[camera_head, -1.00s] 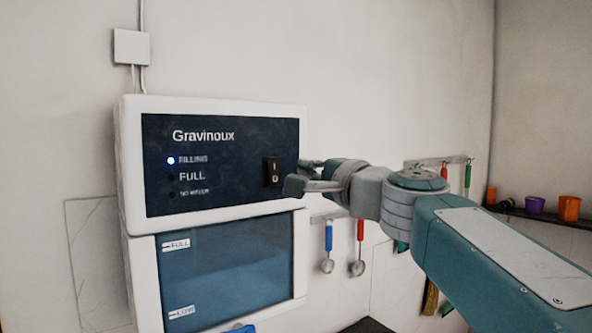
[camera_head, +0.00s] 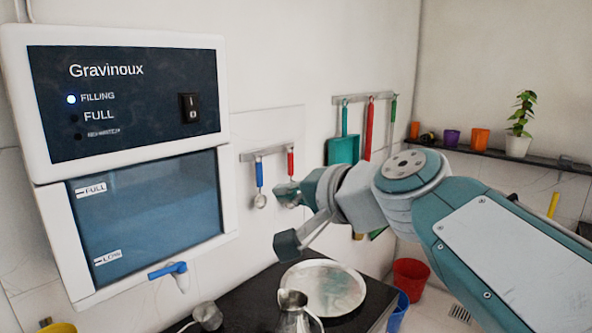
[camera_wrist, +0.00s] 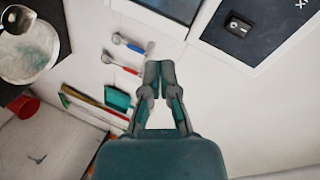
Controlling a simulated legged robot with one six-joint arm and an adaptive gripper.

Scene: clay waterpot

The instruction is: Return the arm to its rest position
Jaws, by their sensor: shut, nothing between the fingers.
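My gripper (camera_head: 287,218) is at the right of the blue-fronted Gravinoux machine (camera_head: 120,70) in the head view, held in the air clear of it. In the wrist view my gripper (camera_wrist: 159,68) has its fingertips together with nothing between them. My teal and grey arm reaches in from the right. The switch also shows in the wrist view (camera_wrist: 237,25).
Below stand a round metal tray (camera_head: 335,288) and a metal jug (camera_head: 292,312) on a dark counter (camera_head: 245,300). A blue tap (camera_head: 168,270) juts from the machine. Utensils hang on a wall rack (camera_head: 365,97). A shelf (camera_head: 485,154) with pots is at the right.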

